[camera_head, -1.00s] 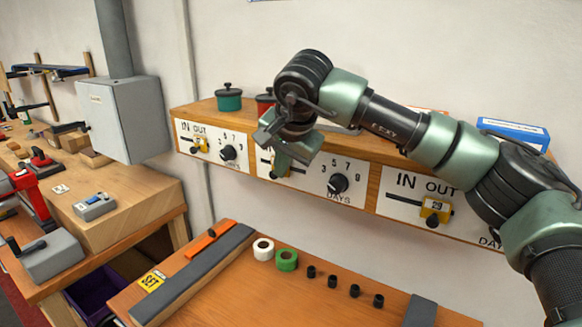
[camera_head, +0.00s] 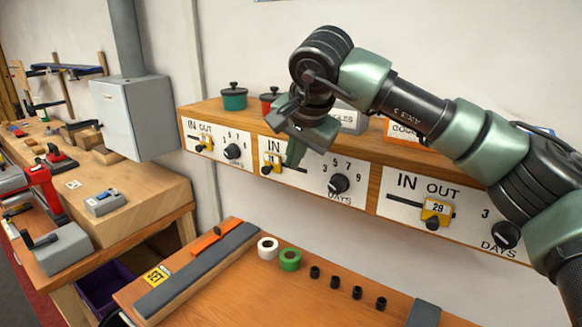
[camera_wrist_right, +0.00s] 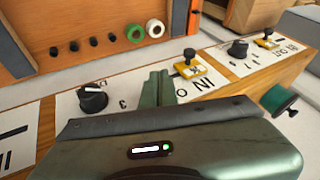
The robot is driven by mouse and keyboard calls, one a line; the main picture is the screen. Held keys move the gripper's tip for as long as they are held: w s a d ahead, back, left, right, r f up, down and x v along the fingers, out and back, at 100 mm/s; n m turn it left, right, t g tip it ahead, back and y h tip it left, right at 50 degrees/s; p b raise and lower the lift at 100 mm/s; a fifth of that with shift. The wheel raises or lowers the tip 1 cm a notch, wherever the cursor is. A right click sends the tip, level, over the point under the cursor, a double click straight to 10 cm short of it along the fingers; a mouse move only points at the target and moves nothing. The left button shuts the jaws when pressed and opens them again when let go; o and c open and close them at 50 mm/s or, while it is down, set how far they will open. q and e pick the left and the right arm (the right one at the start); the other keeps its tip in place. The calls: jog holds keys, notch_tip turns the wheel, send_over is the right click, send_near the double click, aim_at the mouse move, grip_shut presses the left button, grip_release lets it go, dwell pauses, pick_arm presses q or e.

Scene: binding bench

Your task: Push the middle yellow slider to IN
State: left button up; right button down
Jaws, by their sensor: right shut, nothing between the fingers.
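The middle yellow slider (camera_head: 271,162) is at the left part of its slot, just below the IN label, with bare slot to its right. It also shows in the wrist view (camera_wrist_right: 189,68), with its dark knob on top. My right gripper (camera_head: 294,154) is shut and empty, with its fingers pointing down in front of the middle panel, to the right of the slider. In the wrist view the closed fingertips (camera_wrist_right: 157,84) stand beside the slider with a small gap. The gripper hides the OUT label. My left gripper is not in view.
The left yellow slider (camera_head: 205,143) and the right yellow slider (camera_head: 436,208) sit on neighbouring panels. A black dial (camera_head: 338,183) is right of my gripper. A green pot (camera_head: 234,97) and a red pot (camera_head: 270,99) stand on the shelf above. Tape rolls lie on the bench below.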

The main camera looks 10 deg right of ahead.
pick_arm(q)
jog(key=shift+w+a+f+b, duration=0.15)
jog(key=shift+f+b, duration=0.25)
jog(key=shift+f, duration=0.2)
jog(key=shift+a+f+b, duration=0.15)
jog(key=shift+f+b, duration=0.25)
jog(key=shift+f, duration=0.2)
pick_arm(e)
jog(key=v, duration=0.7)
jog(key=shift+a+r, duration=0.15)
jog(key=shift+a, duration=0.55)
